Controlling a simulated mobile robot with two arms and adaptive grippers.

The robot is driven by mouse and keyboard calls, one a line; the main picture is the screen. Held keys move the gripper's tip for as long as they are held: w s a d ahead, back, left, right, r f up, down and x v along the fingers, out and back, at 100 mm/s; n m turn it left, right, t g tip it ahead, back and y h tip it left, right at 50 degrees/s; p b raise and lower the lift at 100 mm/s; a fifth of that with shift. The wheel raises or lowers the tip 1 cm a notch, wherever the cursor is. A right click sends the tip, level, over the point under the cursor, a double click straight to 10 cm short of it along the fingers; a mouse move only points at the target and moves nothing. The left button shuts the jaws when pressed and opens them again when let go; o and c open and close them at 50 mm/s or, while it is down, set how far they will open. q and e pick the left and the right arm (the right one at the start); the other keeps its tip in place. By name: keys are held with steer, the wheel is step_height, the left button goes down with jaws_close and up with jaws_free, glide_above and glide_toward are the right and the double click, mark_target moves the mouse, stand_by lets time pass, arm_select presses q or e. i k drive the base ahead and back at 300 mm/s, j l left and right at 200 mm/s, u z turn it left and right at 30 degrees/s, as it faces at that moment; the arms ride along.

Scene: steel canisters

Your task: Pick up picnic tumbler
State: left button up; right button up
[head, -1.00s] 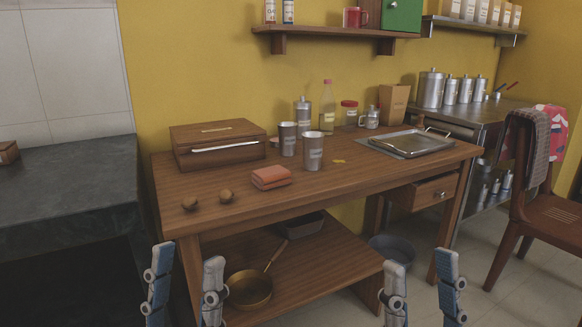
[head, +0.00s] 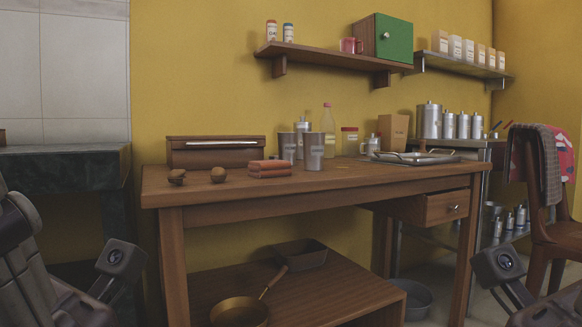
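Two steel tumblers with labels stand upright on the wooden table. The nearer tumbler (head: 314,151) is right of the other tumbler (head: 287,147), which is partly hidden at its foot. The labels are too small to read, so I cannot tell which one is the picnic tumbler. Nothing touches either tumbler. Parts of my arms show in the lower left and lower right corners, well in front of the table. The fingers of both grippers are out of view.
A drawer (head: 440,208) stands partly open. A shelf (head: 337,58) hangs above. The table's front middle is clear.

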mark_target(286, 141)
steer(key=i+l+u, duration=0.15)
steer(key=l, duration=0.15)
steer(key=i+l+u, duration=0.1)
steer(key=l, duration=0.25)
steer(key=i+l+u, duration=0.15)
steer(key=l, duration=0.2)
steer(key=l+u, duration=0.1)
steer(key=l, duration=0.25)
steer(key=k+j, duration=0.1)
steer(key=j, duration=0.2)
